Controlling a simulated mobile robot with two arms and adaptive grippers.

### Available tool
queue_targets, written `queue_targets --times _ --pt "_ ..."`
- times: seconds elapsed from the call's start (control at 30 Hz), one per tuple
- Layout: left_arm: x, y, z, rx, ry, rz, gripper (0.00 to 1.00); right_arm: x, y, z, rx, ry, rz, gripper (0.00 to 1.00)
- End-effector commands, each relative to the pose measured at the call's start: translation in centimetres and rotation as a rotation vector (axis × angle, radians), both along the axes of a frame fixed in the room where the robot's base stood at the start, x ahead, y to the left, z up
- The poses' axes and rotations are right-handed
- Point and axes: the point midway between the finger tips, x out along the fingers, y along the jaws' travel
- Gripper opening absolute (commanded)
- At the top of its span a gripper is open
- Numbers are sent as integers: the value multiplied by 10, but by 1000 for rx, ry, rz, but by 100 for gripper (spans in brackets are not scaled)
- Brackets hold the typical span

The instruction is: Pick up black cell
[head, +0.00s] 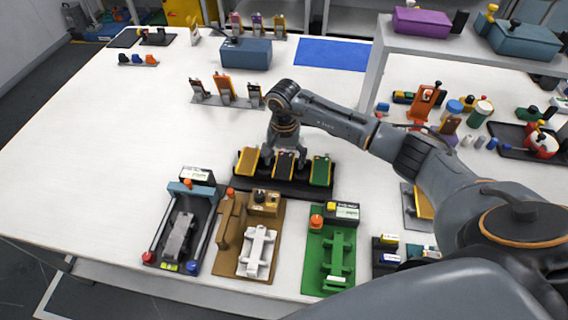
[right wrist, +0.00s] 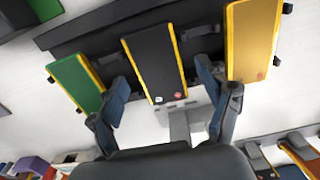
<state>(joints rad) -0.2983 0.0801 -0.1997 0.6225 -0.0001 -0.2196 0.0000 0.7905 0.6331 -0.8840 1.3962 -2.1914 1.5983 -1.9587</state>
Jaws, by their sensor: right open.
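The black cell (head: 284,164) stands in the middle slot of a dark rack (head: 290,188), between a yellow cell (head: 247,161) and a green cell (head: 320,171). My right gripper (head: 284,153) is pointed down over the black cell, open and empty. In the right wrist view the black cell (right wrist: 155,65), with yellow edges, lies between the two spread fingers of the gripper (right wrist: 164,80). One finger is near the green cell (right wrist: 76,84) and the other near the yellow cell (right wrist: 252,40). I cannot tell whether the fingers touch anything. My left gripper is not in view.
In front of the rack are a grey fixture (head: 180,235), a brown fixture (head: 228,220) and a green fixture (head: 316,262). A shelf (head: 374,75) is at right. The table's left side is clear.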

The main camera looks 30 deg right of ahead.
Motion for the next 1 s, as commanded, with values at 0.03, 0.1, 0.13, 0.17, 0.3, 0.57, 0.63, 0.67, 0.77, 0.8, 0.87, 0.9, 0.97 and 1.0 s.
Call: queue_targets --times 0.03,0.1,0.13,0.17,0.3,0.57,0.63,0.67,0.77,0.8,0.87,0.9,0.97,1.0 --pt "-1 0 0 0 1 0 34 0 0 0 0 0 0 77" --pt "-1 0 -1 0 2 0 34 0 0 0 0 0 0 69" --pt "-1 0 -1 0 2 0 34 0 0 0 0 0 0 63" --pt "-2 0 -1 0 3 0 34 0 0 0 0 0 0 57" --pt "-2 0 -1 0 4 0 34 0 0 0 1 1 0 28" --pt "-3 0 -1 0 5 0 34 0 0 0 1 1 0 23" --pt "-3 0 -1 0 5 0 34 0 0 1 0 0 0 23" --pt "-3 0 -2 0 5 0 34 0 0 1 0 0 0 23" --pt "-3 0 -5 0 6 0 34 0 0 5 -1 -1 0 23" --pt "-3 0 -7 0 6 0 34 1 0 8 -1 -2 -1 23" --pt "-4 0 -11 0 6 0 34 1 -1 14 -2 -4 0 23" --pt "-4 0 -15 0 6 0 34 1 -1 19 -2 -4 1 23" --pt "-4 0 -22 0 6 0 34 2 0 30 -1 -7 1 23" --pt "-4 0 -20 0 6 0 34 -4 2 37 -1 -4 3 23"
